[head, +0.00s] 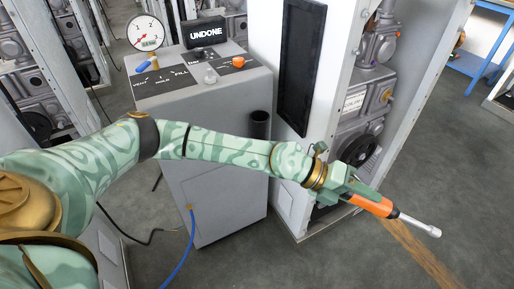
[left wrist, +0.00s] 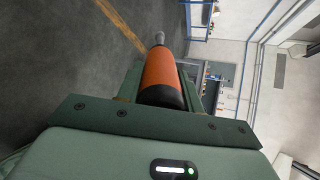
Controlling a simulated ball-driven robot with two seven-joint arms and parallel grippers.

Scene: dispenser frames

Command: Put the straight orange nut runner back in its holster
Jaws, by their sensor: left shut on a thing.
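The orange nut runner (head: 372,204) has a straight orange body, a black collar and a silver socket end. My left gripper (head: 352,193) is shut on its rear end. The tool points right and slightly down in the head view, held out in front of the open dispenser frame. In the left wrist view the nut runner (left wrist: 160,76) extends away from the jaws with its socket at the far end. A dark upright tube (head: 259,124), which looks like the holster, is on the side of the grey cabinet. It is left of and apart from the tool. My right gripper is not in view.
A blue hose (head: 183,255) lies at the cabinet's foot. The floor at right is clear.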

